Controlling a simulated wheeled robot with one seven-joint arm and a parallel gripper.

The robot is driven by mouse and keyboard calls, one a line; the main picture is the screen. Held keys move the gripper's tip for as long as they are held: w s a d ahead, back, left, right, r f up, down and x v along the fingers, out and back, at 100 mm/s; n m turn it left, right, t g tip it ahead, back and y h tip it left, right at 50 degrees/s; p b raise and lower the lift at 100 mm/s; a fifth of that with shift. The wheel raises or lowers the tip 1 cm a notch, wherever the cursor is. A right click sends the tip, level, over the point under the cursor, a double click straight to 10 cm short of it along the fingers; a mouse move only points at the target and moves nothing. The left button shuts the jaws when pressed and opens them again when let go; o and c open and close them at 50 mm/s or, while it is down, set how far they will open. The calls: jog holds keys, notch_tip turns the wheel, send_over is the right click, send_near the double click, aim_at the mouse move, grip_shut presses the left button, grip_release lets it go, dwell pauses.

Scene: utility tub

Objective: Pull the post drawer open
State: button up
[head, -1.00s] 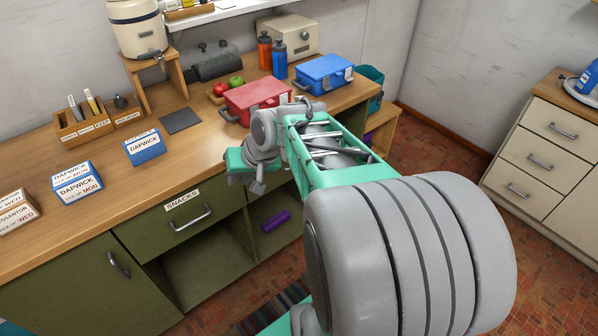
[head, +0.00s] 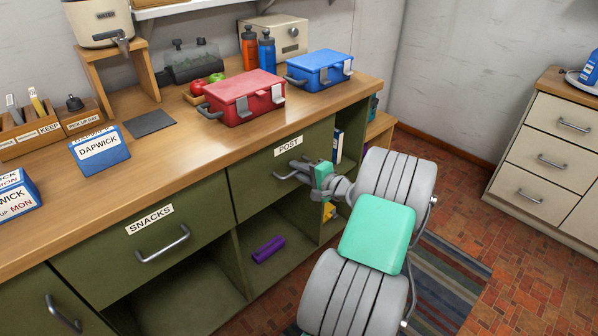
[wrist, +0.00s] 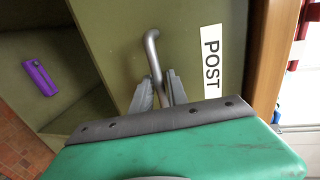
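The post drawer (head: 262,184) is a green front under the right part of the counter, labelled POST (head: 288,145). It looks shut, flush with the cabinet. My gripper (head: 297,171) is at its grey bar handle (head: 281,177). In the wrist view the bent handle (wrist: 152,50) runs down between the two grey fingers of my gripper (wrist: 158,82). The fingers are apart, one on each side of the bar, and I see no clear grip on it. The fingers and palm hide the lower end of the handle. The POST label (wrist: 211,60) shows to the right.
The snacks drawer (head: 130,250) is to the left, shut. Below is an open shelf with a purple object (head: 268,249). A red box (head: 240,98) and a blue box (head: 320,70) stand on the counter above. Floor is free to the right, with a striped rug (head: 447,285).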

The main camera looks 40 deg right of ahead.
jog(key=shift+w, duration=0.2)
grip_shut()
jog(key=shift+d, duration=0.1)
dwell(1.1)
